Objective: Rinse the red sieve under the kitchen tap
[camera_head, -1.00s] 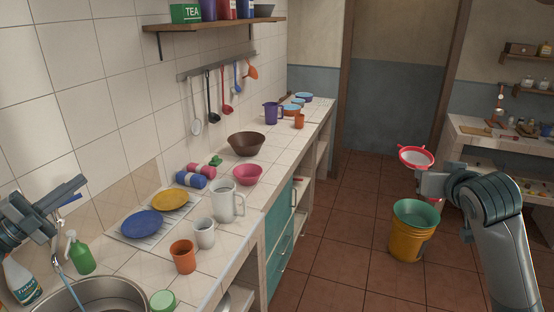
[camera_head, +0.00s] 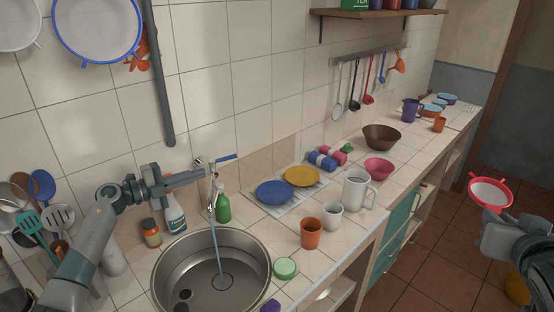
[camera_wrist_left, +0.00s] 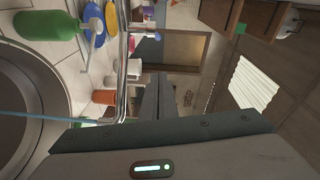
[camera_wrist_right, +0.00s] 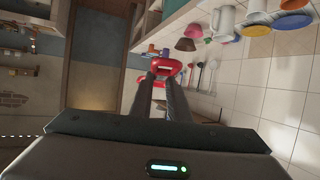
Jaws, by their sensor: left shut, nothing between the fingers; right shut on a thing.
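The red sieve (camera_head: 490,194) has a white mesh and is at the right of the head view, in the air beyond the counter's front edge. My right gripper (camera_head: 488,212) is shut on it; the right wrist view shows the red sieve (camera_wrist_right: 166,69) at the fingertips. The metal tap (camera_head: 212,190) has a blue lever (camera_head: 226,157), and a stream of water (camera_head: 217,250) runs into the round steel sink (camera_head: 262,268). My left gripper (camera_head: 203,172) is shut and empty beside the tap; its fingers (camera_wrist_left: 157,95) are together in the left wrist view.
A green soap bottle (camera_head: 223,208) and spray bottle (camera_head: 175,215) stand behind the sink. A yellow bucket (camera_head: 517,287) is on the floor.

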